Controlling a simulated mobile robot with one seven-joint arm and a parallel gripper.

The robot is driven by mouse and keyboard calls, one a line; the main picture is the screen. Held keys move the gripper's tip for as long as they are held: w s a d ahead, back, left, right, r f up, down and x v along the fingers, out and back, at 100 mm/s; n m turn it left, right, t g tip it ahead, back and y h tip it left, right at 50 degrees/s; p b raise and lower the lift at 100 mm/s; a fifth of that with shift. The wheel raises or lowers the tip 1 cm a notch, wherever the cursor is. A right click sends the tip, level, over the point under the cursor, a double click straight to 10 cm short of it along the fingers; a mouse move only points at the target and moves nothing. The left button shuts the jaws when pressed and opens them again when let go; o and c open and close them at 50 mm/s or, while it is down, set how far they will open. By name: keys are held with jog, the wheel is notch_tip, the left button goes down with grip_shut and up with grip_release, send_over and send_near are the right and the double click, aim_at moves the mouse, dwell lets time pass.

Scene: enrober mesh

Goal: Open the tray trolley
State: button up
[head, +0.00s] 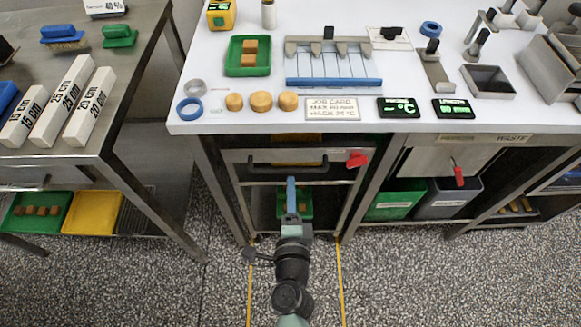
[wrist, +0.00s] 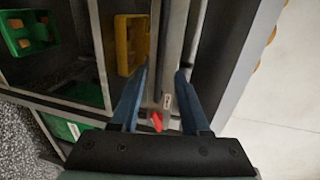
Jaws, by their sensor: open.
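The tray trolley (head: 240,190) stands under the white worktop, a metal-framed unit with a dark bar handle (head: 285,164) across its upper front. A red latch (head: 356,159) sits at the right of the handle; it also shows in the wrist view (wrist: 156,121). My gripper (head: 291,182) has blue fingers and is in front of the trolley, close to the handle in the picture. In the wrist view my gripper (wrist: 160,72) is open, its fingers on either side of the trolley's upper rail area. I cannot tell whether they touch the handle.
The worktop (head: 210,118) overhangs the trolley. A table leg (head: 222,190) is on the left; green and grey bins (head: 450,208) stand to the right. A yellow tray (wrist: 130,45) and a green tray (wrist: 25,32) show inside. Yellow lines (head: 342,285) mark clear speckled floor in front.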

aim_at(290, 172)
jog(key=b+x, duration=0.1)
jog(key=x, duration=0.6)
jog(key=shift+w, duration=0.15)
grip_shut()
dwell(1.2)
